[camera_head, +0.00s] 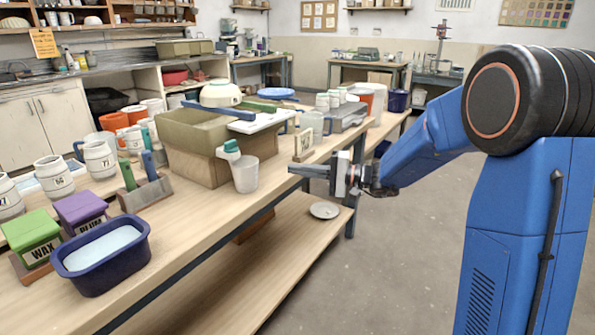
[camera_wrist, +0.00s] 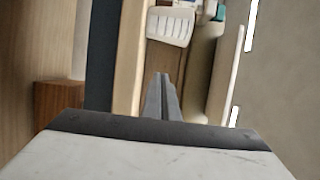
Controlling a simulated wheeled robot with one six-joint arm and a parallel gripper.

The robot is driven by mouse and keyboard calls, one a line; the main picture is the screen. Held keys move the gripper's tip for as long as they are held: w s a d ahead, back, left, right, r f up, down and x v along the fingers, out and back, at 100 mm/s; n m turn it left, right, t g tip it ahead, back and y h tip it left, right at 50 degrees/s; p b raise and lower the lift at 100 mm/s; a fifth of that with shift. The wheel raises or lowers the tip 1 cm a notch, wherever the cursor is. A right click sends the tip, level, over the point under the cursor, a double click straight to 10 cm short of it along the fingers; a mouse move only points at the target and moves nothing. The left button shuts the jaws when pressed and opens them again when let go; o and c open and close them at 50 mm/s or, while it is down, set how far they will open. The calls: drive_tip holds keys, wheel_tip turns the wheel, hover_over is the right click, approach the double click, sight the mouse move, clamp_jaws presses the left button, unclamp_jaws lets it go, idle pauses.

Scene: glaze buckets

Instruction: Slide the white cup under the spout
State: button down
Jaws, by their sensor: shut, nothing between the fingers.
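A white cup (camera_head: 246,175) stands upright on the bench at the front corner of a tan basin (camera_head: 195,165). A teal-topped spout (camera_head: 231,147) sticks out from the basin just above and left of the cup; I cannot tell how well they line up. My gripper (camera_head: 291,169) is shut and empty, right of the cup near the bench's front edge, pointing left with a gap between them. In the wrist view my shut fingers (camera_wrist: 161,78) point up the picture toward a white ribbed thing (camera_wrist: 170,27), which I cannot identify surely.
A blue tub (camera_head: 101,257), a green box (camera_head: 31,237) and a purple box (camera_head: 81,212) stand at the bench's near left. White mugs (camera_head: 99,159) stand behind. A dish (camera_head: 325,210) lies on the lower shelf.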

sight(255, 179)
drive_tip(key=x, duration=0.7)
drive_tip(key=shift+a+f, duration=0.1)
drive_tip(key=shift+a, duration=0.2)
drive_tip(key=shift+s+a, duration=0.25)
drive_tip(key=shift+s, duration=0.25)
drive_tip(key=shift+s+a, duration=0.25)
drive_tip(key=shift+s, duration=0.3)
drive_tip(key=shift+s+a, duration=0.45)
drive_tip(key=shift+s, duration=0.2)
drive_tip(key=s+a, duration=0.1)
drive_tip(key=s, duration=0.1)
drive_tip(key=s+a, duration=0.1)
drive_tip(key=s, duration=0.1)
drive_tip(key=shift+s+a, duration=0.1)
drive_tip(key=shift+a, duration=0.2)
